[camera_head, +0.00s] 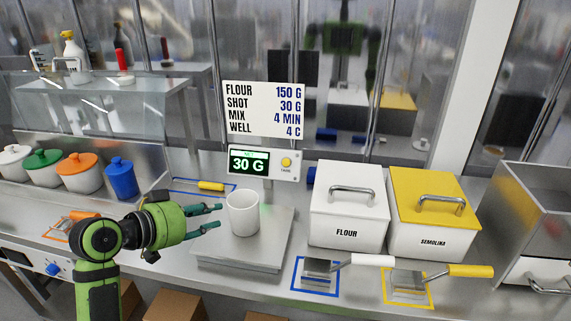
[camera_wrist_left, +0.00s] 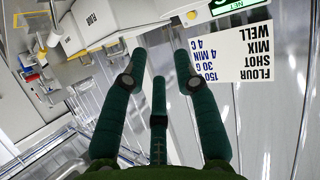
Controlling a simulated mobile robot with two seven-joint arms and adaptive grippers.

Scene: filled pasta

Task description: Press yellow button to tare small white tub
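The small white tub (camera_head: 243,213) stands upright on the steel scale plate (camera_head: 283,241). The scale's display panel (camera_head: 261,162) stands behind it and reads 30 G in green. The yellow button (camera_head: 286,162) is on the panel's right side. My left gripper (camera_head: 220,217) is open, its fingers apart, just left of the tub with nothing between them. In the left wrist view its fingers (camera_wrist_left: 160,60) are spread and empty, and the yellow button (camera_wrist_left: 191,15) shows beyond them near the top. My right gripper is not in view.
A recipe sign (camera_head: 264,109) is above the display. The white flour bin (camera_head: 347,205) and yellow semolina bin (camera_head: 433,213) stand right of the scale. Scoops (camera_head: 372,260) lie in front of them. Several lidded jars (camera_head: 80,172) stand at the left.

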